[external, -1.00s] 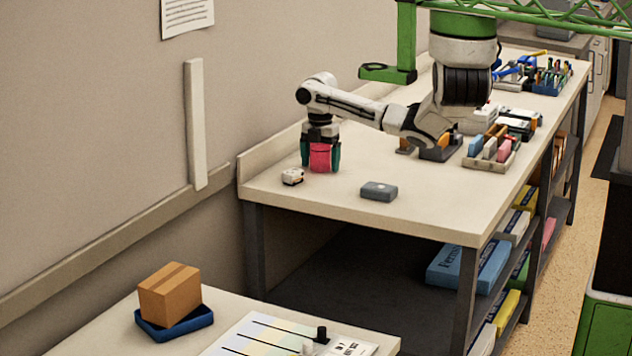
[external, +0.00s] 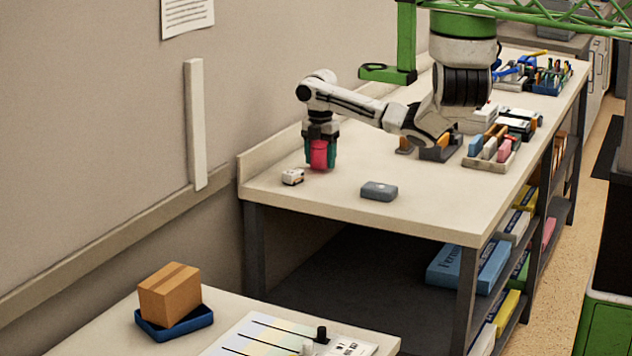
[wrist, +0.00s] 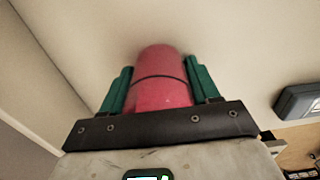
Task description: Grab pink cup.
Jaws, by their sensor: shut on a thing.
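The pink cup (external: 319,155) is at the left back of the workbench, between the green fingers of my gripper (external: 321,160). In the wrist view the pink cup (wrist: 161,85) shows with a dark line around it. The green fingers of my gripper (wrist: 158,88) press on both of its sides. My gripper is shut on the cup from above. The cup looks upright and a little above the bench top. Its far end is only partly clear in the wrist view.
A small white object (external: 292,177) stands close to the left of the cup. A grey box (external: 379,191) lies to the right, with bare bench (external: 430,215) around it. A raised edge runs along the wall. Organizers (external: 490,152) with items stand further right.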

